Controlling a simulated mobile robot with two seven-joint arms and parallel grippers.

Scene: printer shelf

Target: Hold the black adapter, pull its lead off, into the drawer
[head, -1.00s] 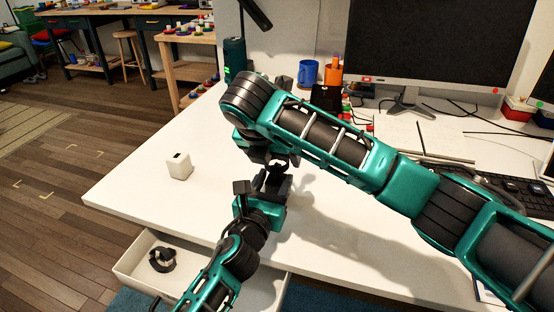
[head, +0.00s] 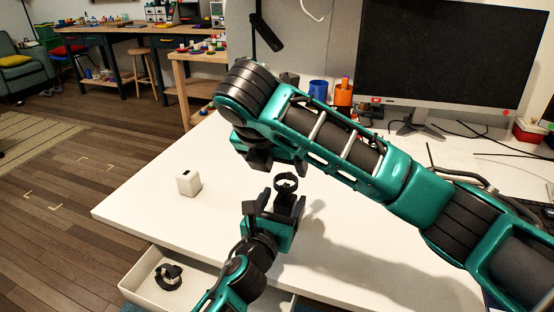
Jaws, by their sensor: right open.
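My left gripper (head: 270,207) is low over the desk and appears shut on the black adapter (head: 291,203). Black fingers and black adapter are hard to tell apart. A dark ring-shaped coil, seemingly its lead (head: 287,182), stands up at the top of it. My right gripper (head: 275,163) is open, just above and behind the coil, with no clear grip on it. My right arm partly hides this gripper. The drawer (head: 138,292) is pulled open at the desk's front left. A black coiled lead (head: 167,277) lies inside it.
A white cube-shaped adapter (head: 188,183) stands on the white desk (head: 140,205), left of the grippers. A monitor (head: 440,55), a blue cup (head: 318,90) and an orange cup (head: 343,93) stand at the back. Desk around the white adapter is clear.

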